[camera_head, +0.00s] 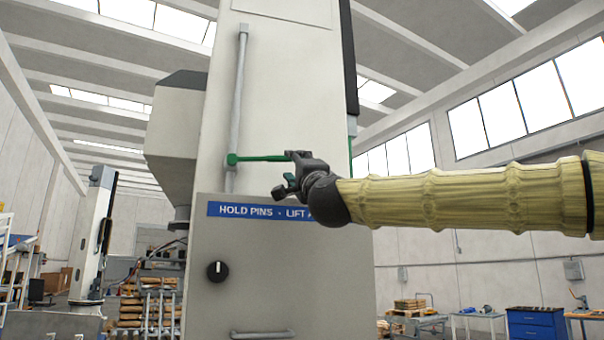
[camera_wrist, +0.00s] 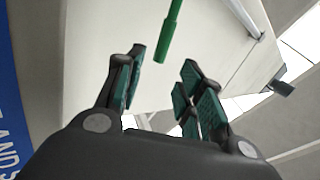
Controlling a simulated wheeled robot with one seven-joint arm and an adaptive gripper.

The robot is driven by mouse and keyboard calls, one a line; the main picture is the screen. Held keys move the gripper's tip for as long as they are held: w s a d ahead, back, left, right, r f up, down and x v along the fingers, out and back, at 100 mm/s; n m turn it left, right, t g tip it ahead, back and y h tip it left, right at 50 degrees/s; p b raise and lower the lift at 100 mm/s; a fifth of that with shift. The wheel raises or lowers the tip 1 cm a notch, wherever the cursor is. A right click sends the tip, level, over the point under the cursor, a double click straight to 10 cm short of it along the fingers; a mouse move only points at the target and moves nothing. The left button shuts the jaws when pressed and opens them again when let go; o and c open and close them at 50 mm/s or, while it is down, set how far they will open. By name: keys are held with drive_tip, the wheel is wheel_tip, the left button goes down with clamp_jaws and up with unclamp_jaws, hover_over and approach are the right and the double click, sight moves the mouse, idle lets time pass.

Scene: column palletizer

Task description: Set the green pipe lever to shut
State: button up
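The green pipe lever (camera_head: 262,158) is on a grey vertical pipe (camera_head: 238,95) on the front of a tall light-grey column. It points right from its green hub, roughly level, across the pipe. My gripper (camera_head: 287,173) is at the lever's free right end, which its dark fingers partly hide in the head view. In the wrist view, my gripper (camera_wrist: 162,62) is open, with green-faced pads apart. The lever's rounded end (camera_wrist: 169,36) shows at the gap between the fingertips, with clear space to both sides. I cannot tell whether a finger touches it.
Below the lever, a blue label strip (camera_head: 260,211) runs across the column's lower cabinet, with a black knob (camera_head: 217,271) and a grey handle (camera_head: 263,334) under it. Workbenches and a blue drawer cabinet (camera_head: 536,324) stand far back at right.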

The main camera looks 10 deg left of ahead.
drive_tip(key=shift+v, duration=2.6)
